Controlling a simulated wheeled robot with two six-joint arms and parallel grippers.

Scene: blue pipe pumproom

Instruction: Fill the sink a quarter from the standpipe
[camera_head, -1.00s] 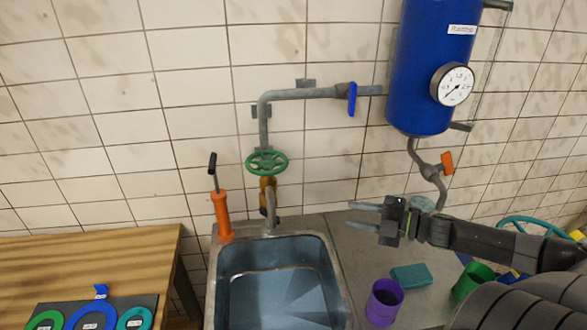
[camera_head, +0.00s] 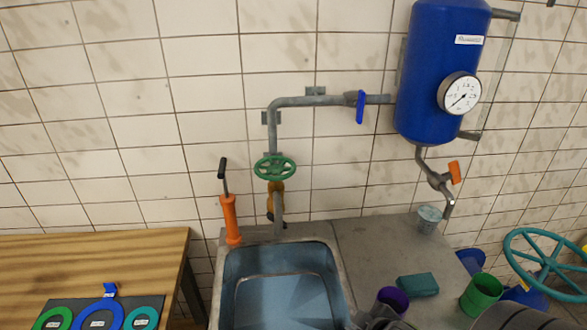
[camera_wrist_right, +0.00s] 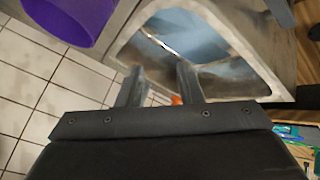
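The steel sink (camera_head: 222,292) has a blue-looking basin; a paler outlined area shows inside, and I cannot tell its water level. The grey standpipe (camera_head: 272,130) rises behind it, with a green handwheel (camera_head: 275,168), a brass-coloured body (camera_head: 276,188) and a spout (camera_head: 278,212) at the sink's back edge. No stream shows at the spout. A blue lever (camera_head: 360,107) hangs down across the pipe's horizontal run. In the right wrist view, my right gripper (camera_wrist_right: 162,82) has its fingers apart and empty, near the sink's rim (camera_wrist_right: 262,72). My left gripper is out of view.
A blue tank (camera_head: 437,70) with a gauge (camera_head: 460,94) and orange lever (camera_head: 454,172) hangs above a small grey bucket (camera_head: 429,219). A purple cup (camera_head: 393,300), teal sponge (camera_head: 418,285) and green cup (camera_head: 481,295) stand right. An orange hand pump (camera_head: 230,218) stands left of the spout.

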